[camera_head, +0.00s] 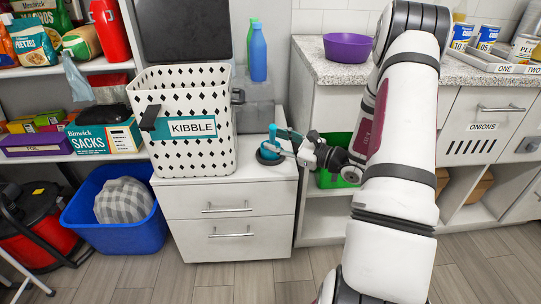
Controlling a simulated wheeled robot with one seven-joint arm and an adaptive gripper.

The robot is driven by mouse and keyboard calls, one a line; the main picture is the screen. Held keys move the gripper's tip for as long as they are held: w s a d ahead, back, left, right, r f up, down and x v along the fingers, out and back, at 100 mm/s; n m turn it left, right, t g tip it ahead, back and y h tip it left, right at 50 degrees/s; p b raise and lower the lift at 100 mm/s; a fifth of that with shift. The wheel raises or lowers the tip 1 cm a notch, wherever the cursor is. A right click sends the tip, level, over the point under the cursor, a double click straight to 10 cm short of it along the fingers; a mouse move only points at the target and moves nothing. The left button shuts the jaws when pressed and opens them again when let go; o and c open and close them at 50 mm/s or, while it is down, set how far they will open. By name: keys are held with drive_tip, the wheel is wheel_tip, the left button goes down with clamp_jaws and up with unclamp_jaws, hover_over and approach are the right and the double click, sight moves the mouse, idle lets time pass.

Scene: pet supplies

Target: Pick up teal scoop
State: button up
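The teal scoop (271,148) is at the right end of the white drawer unit's top, just right of the KIBBLE basket. A dark blue round piece shows at its base; I cannot tell whether it is part of the scoop. My gripper (282,145) reaches in from the right and its fingers are at the scoop, overlapping it in the picture. The fingers partly hide the scoop. At this size I cannot tell whether they are closed on it or only beside it.
The white KIBBLE basket (186,155) stands close left of the scoop. Blue bottle (258,55) stands behind. The counter (318,70) with a purple bowl (347,47) rises to the right. A green bin (333,178) sits below it. A blue tub (117,235) is on the floor.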

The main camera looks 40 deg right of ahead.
drive_tip(key=shift+x, duration=0.95)
clamp_jaws()
drive_tip(key=shift+r, duration=0.1)
